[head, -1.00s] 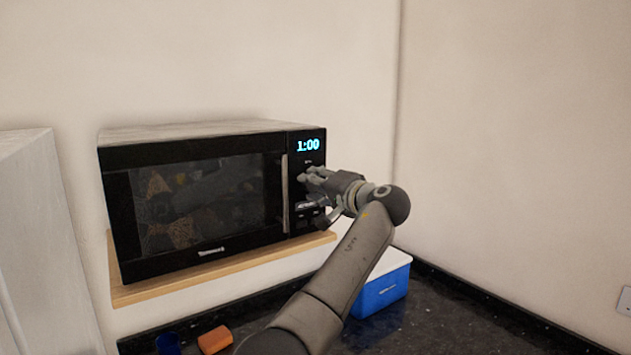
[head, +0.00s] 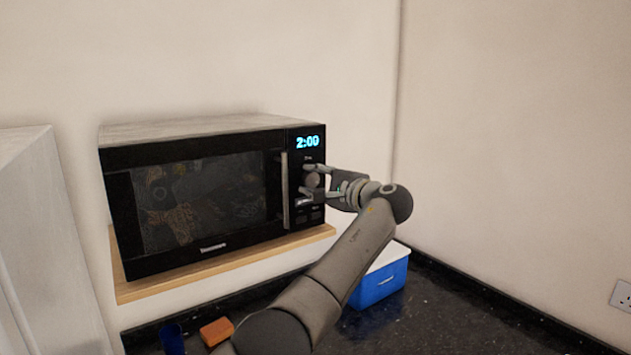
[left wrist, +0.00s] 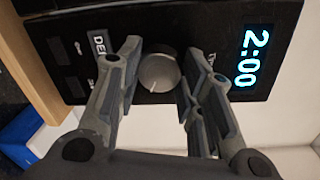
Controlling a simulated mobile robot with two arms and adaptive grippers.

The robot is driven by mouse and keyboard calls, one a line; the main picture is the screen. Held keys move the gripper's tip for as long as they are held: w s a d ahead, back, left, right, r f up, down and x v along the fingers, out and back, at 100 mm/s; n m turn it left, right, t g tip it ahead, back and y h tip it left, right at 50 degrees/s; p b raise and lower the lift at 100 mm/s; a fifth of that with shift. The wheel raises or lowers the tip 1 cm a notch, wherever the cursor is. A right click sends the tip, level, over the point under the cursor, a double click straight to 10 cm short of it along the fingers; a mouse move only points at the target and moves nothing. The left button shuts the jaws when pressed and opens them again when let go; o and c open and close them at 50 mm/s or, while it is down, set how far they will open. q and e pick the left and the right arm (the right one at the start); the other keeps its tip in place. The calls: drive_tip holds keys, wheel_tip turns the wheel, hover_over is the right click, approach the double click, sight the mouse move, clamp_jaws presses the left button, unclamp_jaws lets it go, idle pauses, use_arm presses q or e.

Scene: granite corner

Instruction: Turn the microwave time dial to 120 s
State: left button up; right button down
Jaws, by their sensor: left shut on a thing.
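The black microwave (head: 118,225) stands on a wooden shelf with its door closed. Its display (head: 307,142) reads 2:00, and the same digits show sideways in the left wrist view (left wrist: 253,57). The round grey time dial (left wrist: 159,72) is on the control panel, below the display. My left gripper (head: 309,180) is at the panel, with one finger on each side of the dial, shut on it. My right gripper is in neither view.
The upright door handle (head: 285,190) is just left of the dial. Below are a blue box with a white lid (head: 378,285), an orange block (head: 216,332) and a blue cup (head: 172,340) on the dark counter (head: 450,310).

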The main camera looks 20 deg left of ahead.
use_arm(q)
drive_tip(key=shift+d+f, duration=0.1)
drive_tip(key=shift+f, duration=0.05)
idle(0.4)
drive_tip(key=o, duration=1)
drive_tip(key=shift+d, duration=0.1)
drive_tip(key=shift+o, duration=0.2)
drive_tip(key=v, duration=1.2)
